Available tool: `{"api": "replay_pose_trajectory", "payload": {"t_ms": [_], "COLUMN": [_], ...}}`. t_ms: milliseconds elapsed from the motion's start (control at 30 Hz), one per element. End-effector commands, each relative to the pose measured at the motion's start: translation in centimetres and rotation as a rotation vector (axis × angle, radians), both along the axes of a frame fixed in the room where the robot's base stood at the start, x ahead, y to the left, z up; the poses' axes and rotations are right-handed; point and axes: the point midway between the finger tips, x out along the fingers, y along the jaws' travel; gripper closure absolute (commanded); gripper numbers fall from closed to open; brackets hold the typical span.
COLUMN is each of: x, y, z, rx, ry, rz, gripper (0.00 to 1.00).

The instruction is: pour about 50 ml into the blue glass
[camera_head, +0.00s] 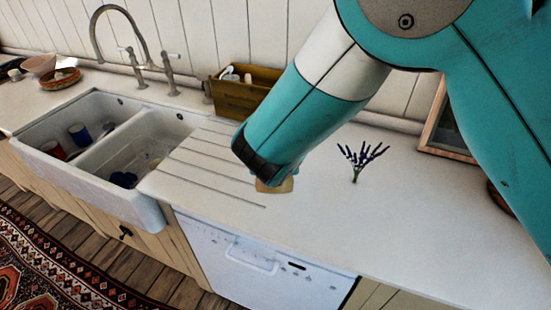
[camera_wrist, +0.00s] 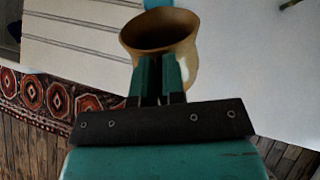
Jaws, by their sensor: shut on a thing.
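My gripper (camera_wrist: 160,76) is shut on a cream-tan vessel (camera_wrist: 188,55) with a wide round mouth and a brown inside. In the head view only a small tan part of the vessel (camera_head: 275,186) shows below the dark end of my arm, over the counter. I cannot tell its tilt or whether it holds liquid. In the wrist view a light blue thing (camera_wrist: 158,4) shows just past the vessel's rim, cut off by the frame; it may be the blue glass. My arm hides that spot in the head view. A dark blue cup (camera_head: 79,134) is in the sink.
The white double sink (camera_head: 150,215) is at left, with a red cup (camera_head: 52,150) in it. A wooden caddy (camera_head: 240,95) stands at the wall. A lavender sprig (camera_head: 356,163) lies right of my gripper. The counter (camera_head: 410,225) is clear at front right.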

Motion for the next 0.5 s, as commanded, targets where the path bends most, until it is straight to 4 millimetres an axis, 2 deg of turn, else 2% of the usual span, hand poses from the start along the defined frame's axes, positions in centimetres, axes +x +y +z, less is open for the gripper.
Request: {"api": "replay_pose_trajectory", "payload": {"t_ms": [500], "x": [0.45], "y": [-0.4], "z": [0.73], "rx": [-0.001], "ry": [0.048], "rz": [-0.009], "gripper": [1.0]}}
